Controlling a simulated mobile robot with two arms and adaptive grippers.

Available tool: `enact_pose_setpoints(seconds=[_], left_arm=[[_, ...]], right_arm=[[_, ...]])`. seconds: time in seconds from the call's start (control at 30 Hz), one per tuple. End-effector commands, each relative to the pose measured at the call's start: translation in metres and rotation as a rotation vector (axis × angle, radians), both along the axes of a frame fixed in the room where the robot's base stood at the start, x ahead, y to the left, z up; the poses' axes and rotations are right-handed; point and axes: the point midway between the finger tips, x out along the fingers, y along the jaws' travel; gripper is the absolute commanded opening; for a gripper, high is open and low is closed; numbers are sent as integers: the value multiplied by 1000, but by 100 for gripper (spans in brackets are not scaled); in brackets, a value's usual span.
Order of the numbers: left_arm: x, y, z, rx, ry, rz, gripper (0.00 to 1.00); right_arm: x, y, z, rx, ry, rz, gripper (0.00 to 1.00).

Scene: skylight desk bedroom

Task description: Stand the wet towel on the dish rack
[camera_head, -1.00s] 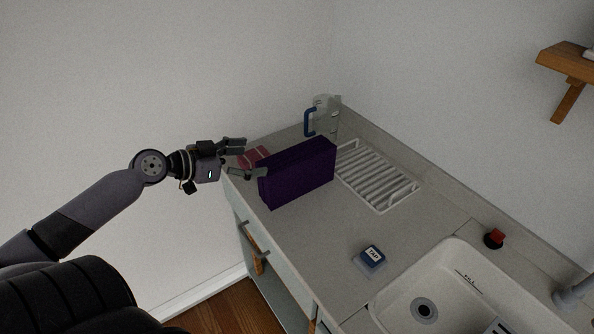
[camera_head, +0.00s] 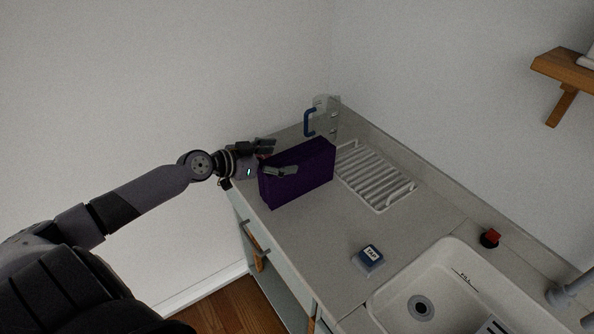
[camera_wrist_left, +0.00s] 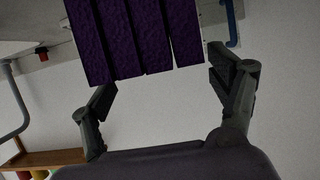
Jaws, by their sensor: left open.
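The towel is a thick purple folded block (camera_head: 300,176) standing upright on its edge on the counter, just left of the white dish rack (camera_head: 378,176). In the left wrist view its folded layers (camera_wrist_left: 135,38) fill the upper middle. My left gripper (camera_head: 279,157) is open at the towel's left end, with one finger on the near side and the other toward the far side. In the wrist view the towel's end lies between and just beyond the fingers (camera_wrist_left: 163,78); I cannot tell if they touch it. The rack's slats look empty. My right gripper is out of view.
A clear jug with a blue handle (camera_head: 322,116) stands behind the towel by the wall. A red-topped item (camera_head: 491,237) stands behind the sink. The counter between towel and box is clear.

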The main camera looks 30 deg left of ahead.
Motion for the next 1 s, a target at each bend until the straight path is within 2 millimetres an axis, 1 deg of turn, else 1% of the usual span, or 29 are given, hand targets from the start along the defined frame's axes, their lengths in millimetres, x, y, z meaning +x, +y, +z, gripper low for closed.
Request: enact_pose_setpoints(seconds=[0.07,0.2,0.33,0.5,0.7,1.0], left_arm=[[8,-3,2,-4,-3,1,82],[22,-10,-5,-4,-3,0,82],[34,-14,-12,-3,-3,2,82],[40,-17,-17,-1,-1,-1,82],[39,-17,-17,-1,-1,-1,82],[39,-17,-18,0,0,-1,62]], right_arm=[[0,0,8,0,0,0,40],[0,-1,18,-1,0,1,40],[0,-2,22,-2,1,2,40],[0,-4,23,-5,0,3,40],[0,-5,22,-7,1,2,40],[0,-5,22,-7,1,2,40]])
